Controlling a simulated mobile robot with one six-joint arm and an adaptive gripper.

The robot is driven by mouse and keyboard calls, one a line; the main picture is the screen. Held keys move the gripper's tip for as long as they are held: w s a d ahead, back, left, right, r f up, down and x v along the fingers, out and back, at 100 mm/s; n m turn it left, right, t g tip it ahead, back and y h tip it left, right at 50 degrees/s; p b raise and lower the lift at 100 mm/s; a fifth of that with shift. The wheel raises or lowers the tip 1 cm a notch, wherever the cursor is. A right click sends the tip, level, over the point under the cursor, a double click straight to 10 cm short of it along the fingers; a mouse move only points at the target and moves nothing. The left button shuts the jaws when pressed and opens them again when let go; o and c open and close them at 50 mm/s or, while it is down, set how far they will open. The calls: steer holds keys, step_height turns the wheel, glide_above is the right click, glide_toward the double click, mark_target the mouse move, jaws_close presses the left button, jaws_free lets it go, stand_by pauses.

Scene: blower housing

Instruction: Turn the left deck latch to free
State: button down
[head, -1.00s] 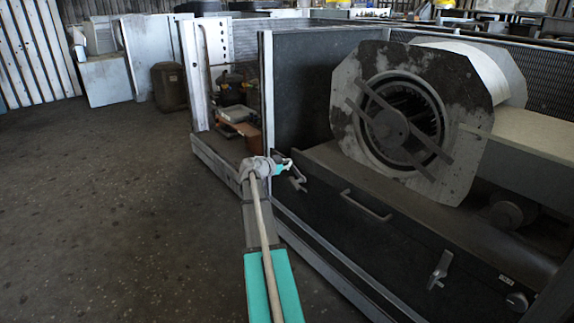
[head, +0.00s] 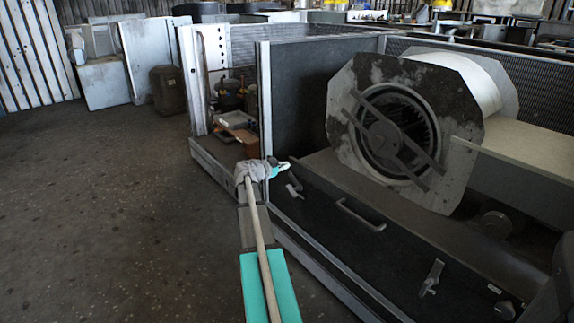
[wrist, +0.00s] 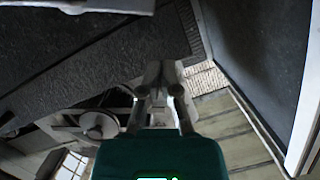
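The left deck latch (head: 294,188) is a small grey lever on the dark front panel of the blower housing, at its left end in the head view. My gripper (head: 283,168) is just above and left of this latch in the head view, with no clear contact. In the wrist view, my gripper's fingers (wrist: 161,72) lean in and seem to meet at the tips, with nothing seen between them. I cannot pick out the left latch in the wrist view. A second latch (head: 432,278) sits tilted at the right of the same panel.
A bar handle (head: 360,215) sticks out from the panel between the two latches. The blower (head: 392,135) stands behind the panel. An upright divider (head: 265,100) rises behind my gripper. The floor (head: 110,220) to the left is clear.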

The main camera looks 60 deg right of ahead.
steer(key=p+v, duration=0.1)
steer(key=v, duration=0.7)
steer(key=shift+s, duration=0.1)
